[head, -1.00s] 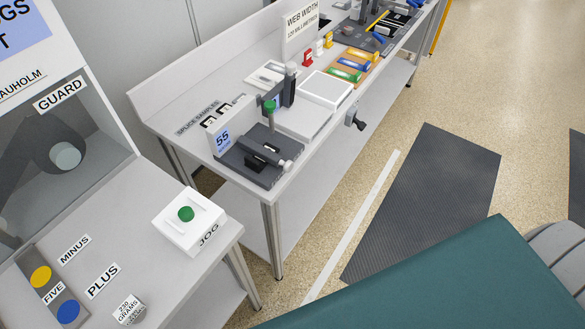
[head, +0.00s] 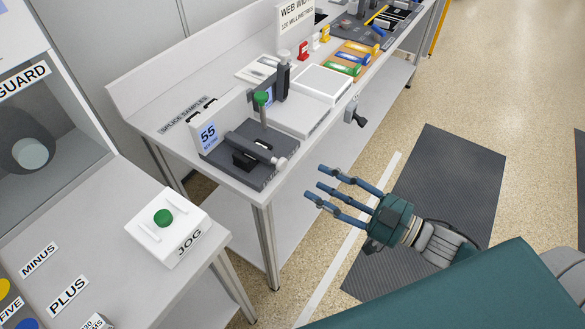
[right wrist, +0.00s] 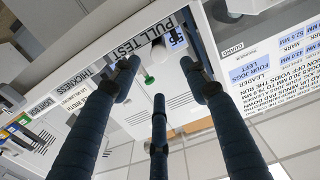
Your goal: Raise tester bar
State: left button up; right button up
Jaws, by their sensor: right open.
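The pull tester is a dark flat base (head: 262,178) with a white "55" display (head: 209,136) on the near end of the long bench. A dark bar (head: 246,146) with a pale round end lies low across the base. A green knob (head: 262,98) stands on a post behind it. My right gripper (head: 325,189) is open and empty, its blue fingers spread. It is right of the tester, off the bench's front edge and apart from it. The right wrist view shows its fingers (right wrist: 160,90) before a "PULL TEST" label (right wrist: 170,40). My left gripper is out of view.
A white jog box (head: 168,226) with a green button sits on the nearer table at left. A white square plate (head: 322,84) and coloured blocks (head: 350,58) lie farther along the bench. A dark clamp (head: 353,114) juts from the bench's front edge.

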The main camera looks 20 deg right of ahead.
aim_at(284, 166)
jog(key=x, duration=0.9)
jog(key=shift+w+p, duration=0.1)
jog(key=shift+p, duration=0.3)
jog(key=shift+c, duration=0.3)
grip_shut()
